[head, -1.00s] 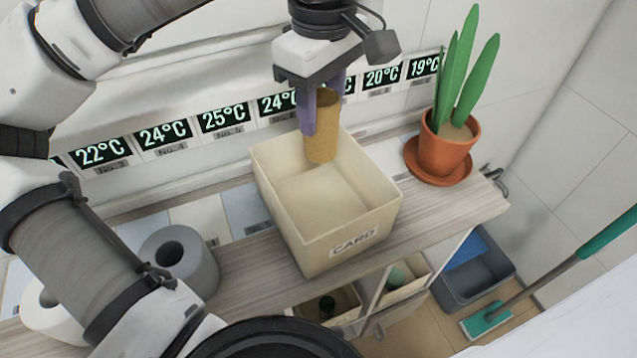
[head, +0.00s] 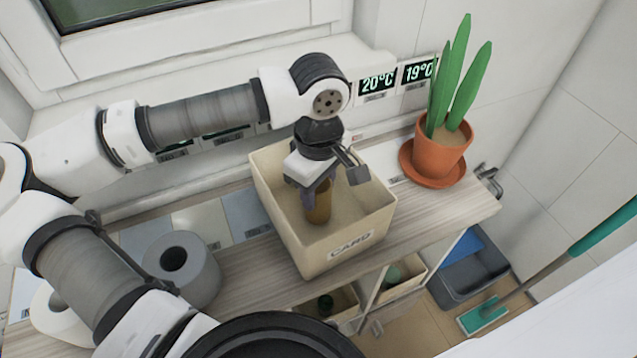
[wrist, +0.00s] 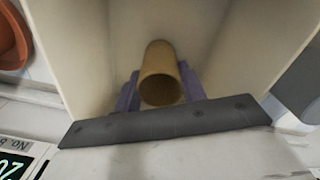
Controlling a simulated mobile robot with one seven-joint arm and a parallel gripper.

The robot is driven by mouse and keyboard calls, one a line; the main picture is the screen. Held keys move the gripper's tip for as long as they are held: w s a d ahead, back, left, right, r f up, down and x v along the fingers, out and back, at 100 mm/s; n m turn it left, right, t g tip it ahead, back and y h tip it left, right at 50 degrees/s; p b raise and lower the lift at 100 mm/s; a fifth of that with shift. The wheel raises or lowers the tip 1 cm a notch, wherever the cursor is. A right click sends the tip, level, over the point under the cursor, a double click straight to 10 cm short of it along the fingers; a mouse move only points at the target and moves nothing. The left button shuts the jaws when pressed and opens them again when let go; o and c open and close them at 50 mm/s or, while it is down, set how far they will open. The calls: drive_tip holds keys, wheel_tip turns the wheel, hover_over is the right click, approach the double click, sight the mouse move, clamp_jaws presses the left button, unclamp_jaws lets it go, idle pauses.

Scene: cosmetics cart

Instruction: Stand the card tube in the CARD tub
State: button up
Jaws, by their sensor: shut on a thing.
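The CARD tub (head: 287,222) is a cream open box on the cart's wooden top, with a CARD label on its front wall. The brown card tube (head: 321,207) is upright inside the tub, in its middle part. My gripper (head: 312,196) reaches down into the tub and is shut on the tube. In the wrist view the tube (wrist: 161,78) shows its open end between my two purple fingers (wrist: 158,92), with the tub's walls (wrist: 85,50) around it. Whether the tube's lower end touches the tub floor is hidden.
A potted plant (head: 440,155) on a saucer stands right of the tub. Grey (head: 181,268) and white (head: 60,312) rolls stand at the left. Temperature displays (head: 377,84) line the back wall. A green mop (head: 485,318) and a dark bin (head: 470,275) are lower right.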

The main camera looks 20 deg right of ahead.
drive_tip(key=shift+f+b, duration=0.2)
drive_tip(key=shift+b, duration=0.1)
drive_tip(key=o, duration=0.9)
drive_tip(key=shift+r, duration=0.1)
drive_tip(key=shift+r, duration=0.1)
drive_tip(key=shift+r+p, duration=0.2)
drive_tip(key=shift+p, duration=0.3)
wheel_tip(320, 180, up, 12)
drive_tip(key=shift+f+b, duration=0.15)
drive_tip(key=shift+b, duration=0.85)
